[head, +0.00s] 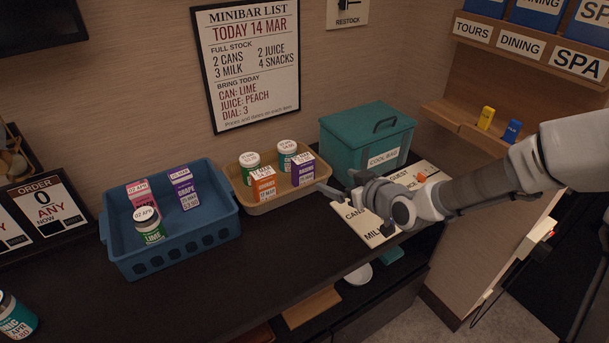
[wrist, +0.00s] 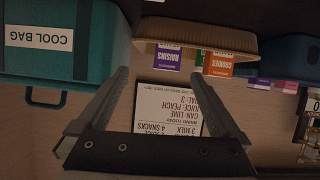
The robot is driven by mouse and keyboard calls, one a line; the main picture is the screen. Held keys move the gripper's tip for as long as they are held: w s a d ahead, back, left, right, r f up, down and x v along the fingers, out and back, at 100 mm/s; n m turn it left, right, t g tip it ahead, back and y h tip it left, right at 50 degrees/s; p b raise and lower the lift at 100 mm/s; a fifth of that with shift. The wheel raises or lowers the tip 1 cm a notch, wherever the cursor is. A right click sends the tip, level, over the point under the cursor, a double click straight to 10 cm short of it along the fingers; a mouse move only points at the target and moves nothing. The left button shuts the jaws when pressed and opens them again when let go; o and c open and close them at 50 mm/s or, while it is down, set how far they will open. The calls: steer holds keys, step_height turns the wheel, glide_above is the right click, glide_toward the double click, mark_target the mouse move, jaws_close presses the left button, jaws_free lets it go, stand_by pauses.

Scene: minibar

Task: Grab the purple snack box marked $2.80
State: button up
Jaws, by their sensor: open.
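A purple box (head: 303,170) stands upright at the right end of the tan tray, beside an orange box (head: 264,184). In the upside-down wrist view the purple box (wrist: 167,57) reads RAISINS and the orange box (wrist: 218,63) reads COOKIES. The purple box's price is too small to read. My gripper (head: 335,188) is open and empty, just right of the tray and apart from the boxes. In the wrist view the purple box shows beyond the gap between my fingertips (wrist: 164,73).
The tan tray (head: 281,207) also holds two round containers at its back. A blue crate (head: 178,257) to the left holds a pink box, a purple GRAPE box (head: 184,188) and a lime can. A teal cool bag (head: 364,138) stands behind my gripper, near a lettered board (head: 362,230).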

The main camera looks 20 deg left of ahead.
mark_target(308, 169)
steer(key=shift+y, duration=0.5)
steer(key=b+x, duration=0.1)
steer(key=x, duration=0.5)
steer(key=b+x, duration=0.2)
steer(key=x, duration=0.5)
steer(key=shift+s+a, duration=0.2)
steer(key=shift+a, duration=0.15)
steer(key=b+x, duration=0.1)
steer(key=x, duration=0.1)
steer(key=b+x, duration=0.1)
steer(key=x, duration=0.1)
steer(key=shift+a+f, duration=0.25)
steer(key=shift+f, duration=0.1)
steer(key=shift+w+a, duration=0.25)
steer(key=c, duration=1.4)
